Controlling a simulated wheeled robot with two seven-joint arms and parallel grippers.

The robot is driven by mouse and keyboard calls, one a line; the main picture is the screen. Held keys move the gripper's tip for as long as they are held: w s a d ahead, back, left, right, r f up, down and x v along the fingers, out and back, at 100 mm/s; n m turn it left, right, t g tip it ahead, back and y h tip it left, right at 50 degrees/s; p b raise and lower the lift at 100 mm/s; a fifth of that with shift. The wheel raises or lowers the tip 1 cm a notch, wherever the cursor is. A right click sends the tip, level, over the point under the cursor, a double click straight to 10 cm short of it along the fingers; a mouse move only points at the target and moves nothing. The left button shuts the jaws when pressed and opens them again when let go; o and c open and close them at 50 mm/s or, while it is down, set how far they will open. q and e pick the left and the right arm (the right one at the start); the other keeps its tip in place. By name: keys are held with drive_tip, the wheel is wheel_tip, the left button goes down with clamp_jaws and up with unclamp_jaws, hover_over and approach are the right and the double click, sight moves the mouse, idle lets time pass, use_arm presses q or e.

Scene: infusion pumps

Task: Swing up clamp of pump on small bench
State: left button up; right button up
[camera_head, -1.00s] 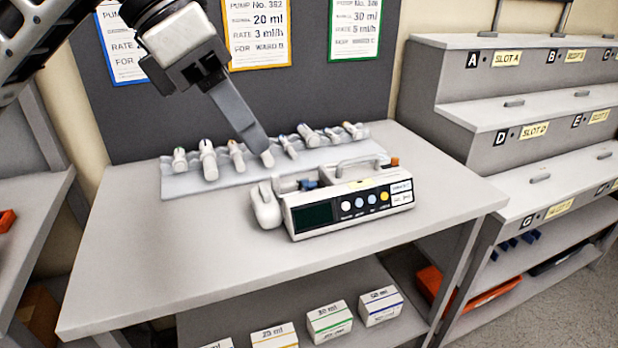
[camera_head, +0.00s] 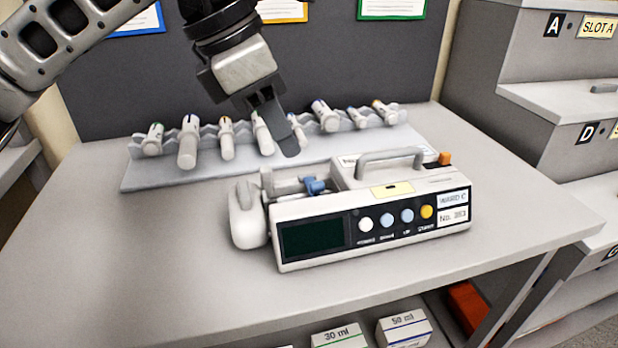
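The infusion pump (camera_head: 370,215) stands on the small bench (camera_head: 130,270), its dark screen and row of buttons facing me, with labels "WARD C" and "No. 353". A white rounded part (camera_head: 247,222), perhaps the clamp, sits at its left end. A blue piece (camera_head: 315,186) shows in the open channel on top. My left gripper (camera_head: 288,150) points down above and behind the pump's left half, apart from it as far as I see. Its fingers overlap in this view, so its opening is hidden. My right gripper is out of view.
A grey rack (camera_head: 150,178) with several syringes lies behind the pump, close to my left gripper. A carry handle (camera_head: 390,158) rises from the pump's top. Stepped shelves (camera_head: 560,105) stand at the right. The bench's front left is clear.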

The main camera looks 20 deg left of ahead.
sight(312, 184)
use_arm(q)
drive_tip(key=x, duration=0.8)
drive_tip(key=shift+w+d+f, duration=0.1)
drive_tip(key=shift+f, duration=0.05)
clamp_jaws()
